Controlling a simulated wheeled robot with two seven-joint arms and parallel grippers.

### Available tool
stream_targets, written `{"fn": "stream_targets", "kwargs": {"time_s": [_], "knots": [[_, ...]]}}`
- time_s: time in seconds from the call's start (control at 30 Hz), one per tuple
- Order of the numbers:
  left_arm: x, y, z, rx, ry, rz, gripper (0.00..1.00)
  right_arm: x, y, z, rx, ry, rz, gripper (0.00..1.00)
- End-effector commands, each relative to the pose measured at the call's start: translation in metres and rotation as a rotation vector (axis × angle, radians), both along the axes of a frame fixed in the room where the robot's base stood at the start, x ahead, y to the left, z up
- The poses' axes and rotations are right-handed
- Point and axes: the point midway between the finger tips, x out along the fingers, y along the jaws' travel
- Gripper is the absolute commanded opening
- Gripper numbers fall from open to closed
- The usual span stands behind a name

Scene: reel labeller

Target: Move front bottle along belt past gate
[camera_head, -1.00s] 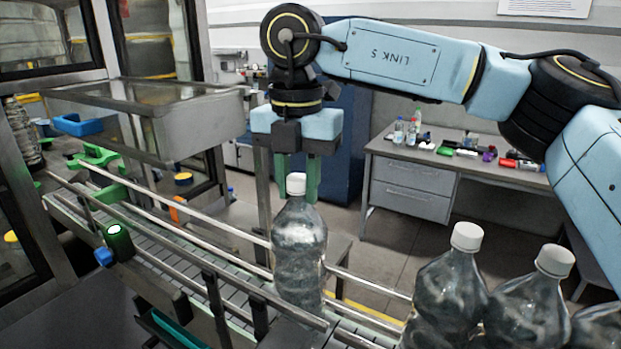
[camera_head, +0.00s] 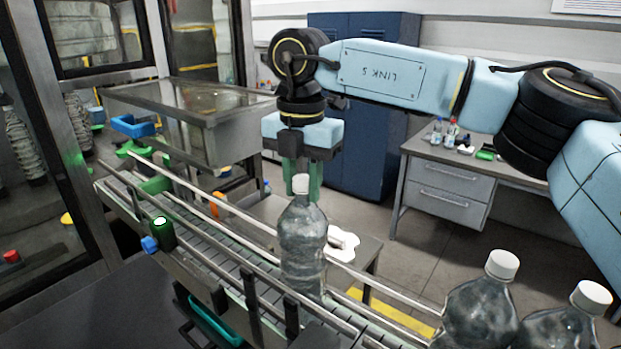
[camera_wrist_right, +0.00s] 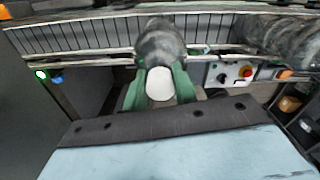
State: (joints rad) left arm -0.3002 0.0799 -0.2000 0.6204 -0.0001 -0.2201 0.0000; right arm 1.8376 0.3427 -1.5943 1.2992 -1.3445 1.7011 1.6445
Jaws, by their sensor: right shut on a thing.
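The front bottle (camera_head: 302,245) is clear with a white cap and stands upright on the conveyor belt (camera_head: 225,262) between the guide rails. My right gripper (camera_head: 301,182) hangs above it with green fingers shut on the bottle's neck. In the right wrist view the green fingers lie on both sides of the white cap (camera_wrist_right: 160,84). The green gate (camera_head: 153,172) stands at the belt's far left part, apart from the bottle. A green lamp (camera_head: 160,222) glows on the near rail before it. My left gripper is not in view.
More bottles (camera_head: 481,310) stand at the lower right. A metal housing (camera_head: 190,105) overhangs the belt's far side. A bench (camera_head: 447,185) with small items stands behind, and a small table (camera_head: 362,255) with a white patch is behind the belt.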

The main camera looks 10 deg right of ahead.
Motion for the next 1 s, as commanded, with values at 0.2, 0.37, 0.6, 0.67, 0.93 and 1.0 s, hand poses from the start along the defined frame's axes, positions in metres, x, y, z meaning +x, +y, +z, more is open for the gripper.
{"fn": "stream_targets", "kwargs": {"time_s": [0.2, 0.37, 0.6, 0.67, 0.93, 1.0], "knots": [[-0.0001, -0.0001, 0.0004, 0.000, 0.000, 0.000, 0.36, 0.0011, 0.0008, 0.0032, 0.003, -0.005, 0.000, 0.00], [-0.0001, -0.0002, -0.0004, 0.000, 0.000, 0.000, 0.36, 0.0009, 0.0008, 0.0026, 0.003, -0.005, 0.000, 0.00], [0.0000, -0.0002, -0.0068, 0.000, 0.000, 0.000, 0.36, 0.0008, 0.0007, -0.0035, 0.003, -0.005, 0.000, 0.00], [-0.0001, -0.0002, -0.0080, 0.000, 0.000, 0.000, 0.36, 0.0008, 0.0007, -0.0047, 0.003, -0.005, 0.000, 0.00], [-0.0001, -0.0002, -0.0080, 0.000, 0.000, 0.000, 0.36, 0.0008, 0.0007, -0.0048, 0.003, -0.005, 0.000, 0.00], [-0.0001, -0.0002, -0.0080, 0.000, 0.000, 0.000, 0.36, 0.0008, 0.0008, -0.0050, 0.003, -0.005, 0.000, 0.37]]}}
